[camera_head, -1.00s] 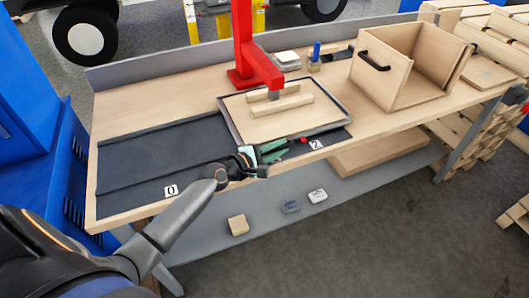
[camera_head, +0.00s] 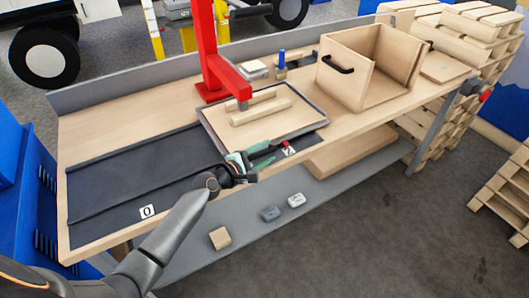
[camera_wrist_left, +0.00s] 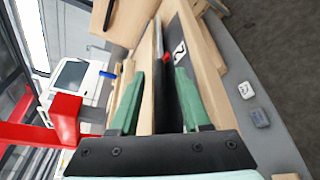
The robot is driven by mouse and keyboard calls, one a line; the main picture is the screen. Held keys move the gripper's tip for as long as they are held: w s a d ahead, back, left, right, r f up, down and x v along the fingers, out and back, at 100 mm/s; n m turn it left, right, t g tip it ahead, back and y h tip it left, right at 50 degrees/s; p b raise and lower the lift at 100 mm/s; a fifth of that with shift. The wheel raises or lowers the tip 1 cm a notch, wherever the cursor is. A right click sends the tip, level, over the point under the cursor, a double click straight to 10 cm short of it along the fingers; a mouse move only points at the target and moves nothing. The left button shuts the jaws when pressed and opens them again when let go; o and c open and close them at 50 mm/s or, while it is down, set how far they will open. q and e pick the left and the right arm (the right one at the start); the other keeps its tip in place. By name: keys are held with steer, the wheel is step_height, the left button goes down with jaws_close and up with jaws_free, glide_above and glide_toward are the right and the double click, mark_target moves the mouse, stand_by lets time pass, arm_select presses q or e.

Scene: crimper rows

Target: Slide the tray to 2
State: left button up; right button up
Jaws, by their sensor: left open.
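The tray (camera_head: 215,117) is a flat wooden board with a dark rim and two wooden bars on top. It lies on the dark track at the bench's middle, under the red press. A white label "2" (camera_head: 288,150) sits at the track's front edge near the tray's right part; label "0" (camera_head: 147,212) is at the left. My left gripper (camera_head: 270,153) is at the tray's front edge, just left of label 2. In the left wrist view its green fingers (camera_wrist_left: 160,95) are open, with a dark rim strip (camera_wrist_left: 165,75) between them. My right gripper is not visible.
The red press (camera_head: 209,45) stands behind the tray, its arm reaching over it. An open wooden box (camera_head: 340,80) stands to the right. A blue-handled tool (camera_head: 282,62) is behind the tray. The dark track (camera_head: 120,180) left of the tray is clear.

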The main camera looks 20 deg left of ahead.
arm_select(q)
steer(key=shift+s+a, duration=0.1)
steer(key=shift+s, duration=0.05)
steer(key=v, duration=1.2)
steer(key=shift+p, duration=0.35)
steer(key=shift+s, duration=0.1)
steer(key=s+d+f+m+g+y, duration=0.1)
steer(key=s+d+f+m, duration=0.3)
steer(key=s+f+m, duration=0.5)
steer(key=s+d+f+m+g+y, duration=0.1)
steer(key=s+d+f+m+g, duration=0.3)
steer(key=s+f+m, duration=0.4)
steer(key=s+d+m, duration=0.1)
steer(key=s+m, duration=0.1)
steer(key=m, duration=0.3)
steer(key=shift+s+d+f+m+y, duration=0.2)
steer(key=shift+f+m+y, duration=0.1)
steer(key=shift+f+m, duration=0.1)
